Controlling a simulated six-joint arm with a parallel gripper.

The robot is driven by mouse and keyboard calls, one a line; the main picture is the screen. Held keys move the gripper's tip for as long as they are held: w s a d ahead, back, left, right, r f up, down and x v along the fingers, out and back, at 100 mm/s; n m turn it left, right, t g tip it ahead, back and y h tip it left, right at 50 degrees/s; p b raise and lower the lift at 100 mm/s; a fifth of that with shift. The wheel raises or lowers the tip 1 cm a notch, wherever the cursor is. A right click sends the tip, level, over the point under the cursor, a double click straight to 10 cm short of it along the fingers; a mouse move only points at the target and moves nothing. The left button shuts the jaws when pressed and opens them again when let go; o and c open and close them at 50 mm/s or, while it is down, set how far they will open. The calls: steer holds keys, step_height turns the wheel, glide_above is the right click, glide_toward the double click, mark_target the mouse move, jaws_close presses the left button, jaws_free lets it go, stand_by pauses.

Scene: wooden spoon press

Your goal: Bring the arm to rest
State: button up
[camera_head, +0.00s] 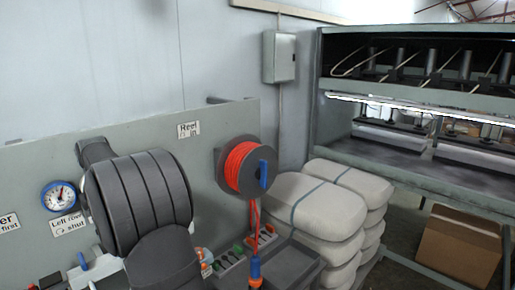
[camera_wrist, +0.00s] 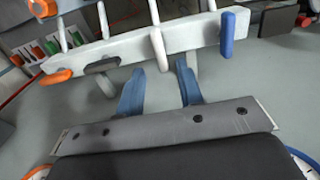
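My gripper (camera_wrist: 159,72) shows in the wrist view as two blue fingers with a clear gap between them. Nothing is held in it. Beyond the fingertips is a pale bar (camera_wrist: 120,50) with several levers. A blue lever (camera_wrist: 227,35) is to the right, and grey (camera_wrist: 102,66) and orange (camera_wrist: 56,77) ones are to the left. In the head view my dark arm fills the lower left, and the gripper cannot be made out.
The press (camera_head: 420,175) and a cardboard box (camera_head: 460,243) are at right. A grey box (camera_head: 279,57) is on the wall.

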step_height(320, 180, down, 6)
steer(key=shift+r, duration=0.2)
steer(key=shift+m, duration=0.3)
step_height(320, 180, up, 18)
step_height(320, 180, down, 18)
steer(key=m, duration=0.9)
steer(key=shift+r+n, duration=0.1)
steer(key=shift+n, duration=0.2)
